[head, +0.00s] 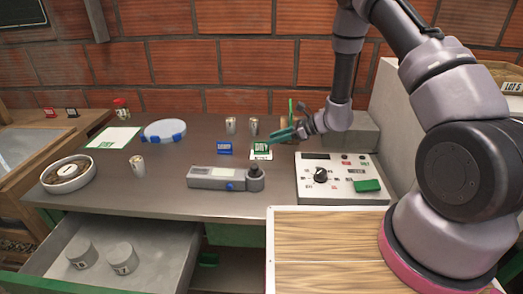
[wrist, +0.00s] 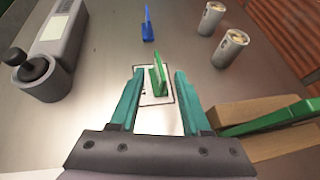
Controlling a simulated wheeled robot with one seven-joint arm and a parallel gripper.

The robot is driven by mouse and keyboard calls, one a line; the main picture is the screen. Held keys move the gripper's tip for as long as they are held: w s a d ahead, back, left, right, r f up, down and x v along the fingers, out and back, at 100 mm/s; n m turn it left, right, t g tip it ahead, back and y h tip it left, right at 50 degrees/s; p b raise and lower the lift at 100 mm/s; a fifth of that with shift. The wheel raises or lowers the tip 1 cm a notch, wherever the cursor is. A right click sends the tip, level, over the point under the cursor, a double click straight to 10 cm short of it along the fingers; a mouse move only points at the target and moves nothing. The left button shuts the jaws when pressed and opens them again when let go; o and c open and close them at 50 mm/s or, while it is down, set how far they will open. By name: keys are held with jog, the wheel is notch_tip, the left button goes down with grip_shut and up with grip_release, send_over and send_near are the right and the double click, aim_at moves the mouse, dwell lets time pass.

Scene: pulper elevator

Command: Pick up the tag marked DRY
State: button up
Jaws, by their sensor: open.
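The green tag marked DRY (head: 261,147) stands upright on a white outlined card (head: 261,156) on the grey bench. My gripper (head: 283,135) is just to the right of the tag in the head view. In the wrist view my gripper (wrist: 154,75) is open, and the green tag (wrist: 158,80) stands between its two teal fingers, close to their tips. I cannot tell whether either finger touches it. A blue tag (head: 224,148) stands to the left of the green one; its lettering is too small to read surely. It also shows in the wrist view (wrist: 147,24).
Two metal cans (head: 253,126) stand behind the tags. A grey handheld device (head: 215,178) lies in front, and a control box (head: 338,180) sits at the right. A wooden block with a green strip (wrist: 265,125) is close to the right finger. An open drawer (head: 110,260) is at lower left.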

aim_at(267, 152)
jog(key=x, duration=0.3)
jog(key=shift+w+a+f, duration=0.1)
jog(key=shift+a, duration=0.15)
grip_shut()
